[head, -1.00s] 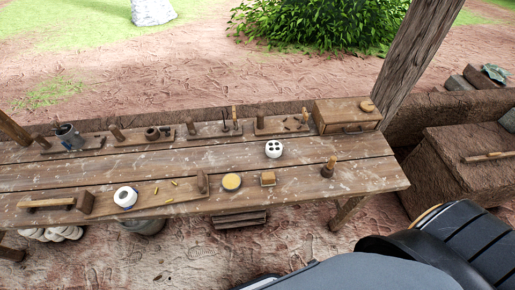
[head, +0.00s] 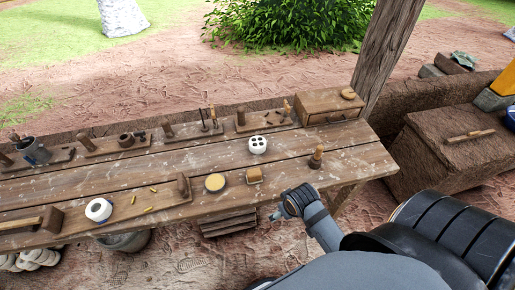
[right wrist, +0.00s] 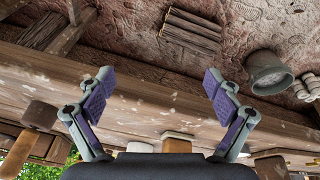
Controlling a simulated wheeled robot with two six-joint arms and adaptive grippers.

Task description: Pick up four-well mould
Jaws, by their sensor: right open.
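The four-well mould (head: 258,145) is a small white round block with dark holes in its top. It stands upright on the wooden bench (head: 225,157), right of the middle in the head view. My right gripper (head: 276,214) is low in front of the bench's front edge, nearer to me than the mould and apart from it. In the right wrist view its two fingers (right wrist: 160,88) are spread with nothing between them. A pale shape behind the gripper body there may be the mould; I cannot tell. My left gripper is not in view.
A wooden peg (head: 316,157), a small wooden block (head: 254,175) and a round yellow-topped dish (head: 214,183) stand near the front edge. A white round pot (head: 98,209) is farther left. A wooden box (head: 331,108) and tool racks line the back. Bare planks surround the mould.

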